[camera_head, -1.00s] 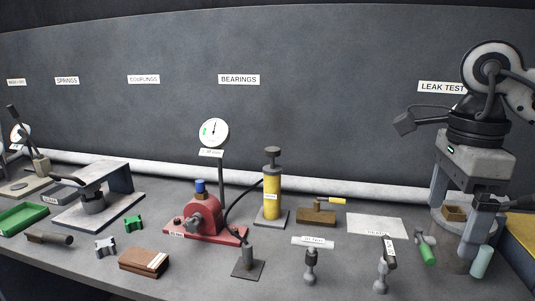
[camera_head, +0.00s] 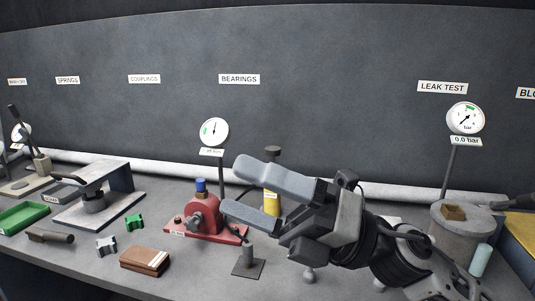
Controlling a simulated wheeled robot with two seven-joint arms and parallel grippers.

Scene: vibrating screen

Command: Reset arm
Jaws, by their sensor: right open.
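My right gripper (camera_head: 245,188) reaches in from the right over the middle of the bench. Its two grey fingers point left and are apart, with nothing seen between them. It hides most of the yellow cylinder (camera_head: 272,204) and the middle right of the bench. The red machine (camera_head: 205,218) with a blue cap stands just left of the fingers. Whether the fingers touch anything there I cannot tell. My left gripper does not show.
A leak test gauge (camera_head: 465,118) stands behind a grey cylindrical pot (camera_head: 462,226) at the right. A dark post on a plate (camera_head: 248,261), a brown block (camera_head: 144,261), green tray (camera_head: 22,217) and press (camera_head: 97,194) occupy the bench. The front left edge is clear.

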